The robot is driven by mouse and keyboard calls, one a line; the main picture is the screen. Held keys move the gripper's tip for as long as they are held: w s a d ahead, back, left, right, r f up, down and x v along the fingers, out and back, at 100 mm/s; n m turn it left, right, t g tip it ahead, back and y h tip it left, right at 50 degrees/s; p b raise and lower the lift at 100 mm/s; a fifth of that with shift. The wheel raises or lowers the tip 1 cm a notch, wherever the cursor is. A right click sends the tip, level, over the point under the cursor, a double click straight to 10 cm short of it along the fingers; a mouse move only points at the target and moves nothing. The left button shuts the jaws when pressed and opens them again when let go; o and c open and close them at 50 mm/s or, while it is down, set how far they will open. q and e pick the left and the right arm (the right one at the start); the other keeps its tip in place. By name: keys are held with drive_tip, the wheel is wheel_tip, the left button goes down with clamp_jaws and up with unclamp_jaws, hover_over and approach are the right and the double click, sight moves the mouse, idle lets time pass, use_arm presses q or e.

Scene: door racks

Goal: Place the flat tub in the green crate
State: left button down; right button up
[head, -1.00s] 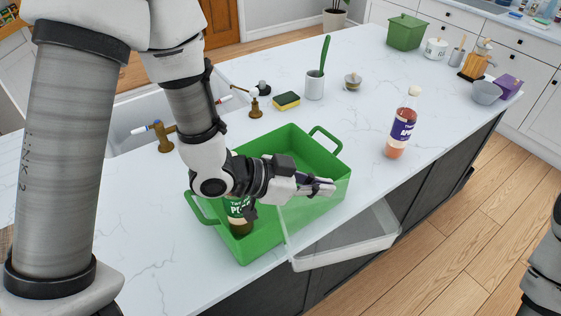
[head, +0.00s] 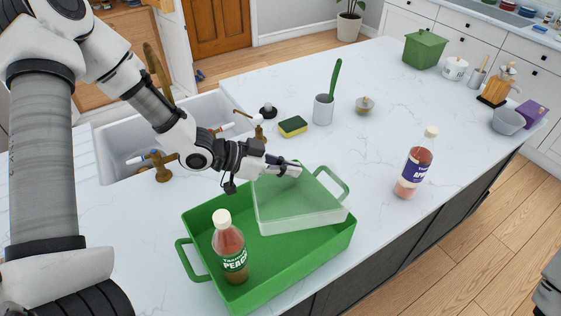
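The flat tub (head: 300,222) is clear and shallow. It is over the far right part of the green crate (head: 198,262), nearly level, and the crate's far side shows through it. I cannot tell whether it touches the crate. My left gripper (head: 291,169) is at the tub's far-left rim and looks shut on it. The crate stands on the counter and also holds an upright peach bottle (head: 230,255) in its near left part. My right gripper is not in view; only a bit of my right arm shows at the lower right edge.
A second bottle (head: 416,165) stands right of the crate. The sink (head: 200,115) lies left. The counter's front edge is close beside the crate.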

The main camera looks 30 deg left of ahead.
use_arm(q)
drive_tip(key=a+f, duration=0.1)
drive_tip(key=a+f+p, duration=0.1)
drive_tip(key=w+f, duration=0.1)
drive_tip(key=f, duration=0.1)
drive_tip(key=shift+a, duration=0.4)
drive_tip(key=c, duration=1.7)
unclamp_jaws()
drive_tip(key=shift+s, duration=0.15)
drive_tip(key=shift+c, duration=0.2)
drive_tip(key=o, duration=0.4)
drive_tip(key=shift+p, duration=0.3)
drive_tip(key=shift+w, duration=0.2)
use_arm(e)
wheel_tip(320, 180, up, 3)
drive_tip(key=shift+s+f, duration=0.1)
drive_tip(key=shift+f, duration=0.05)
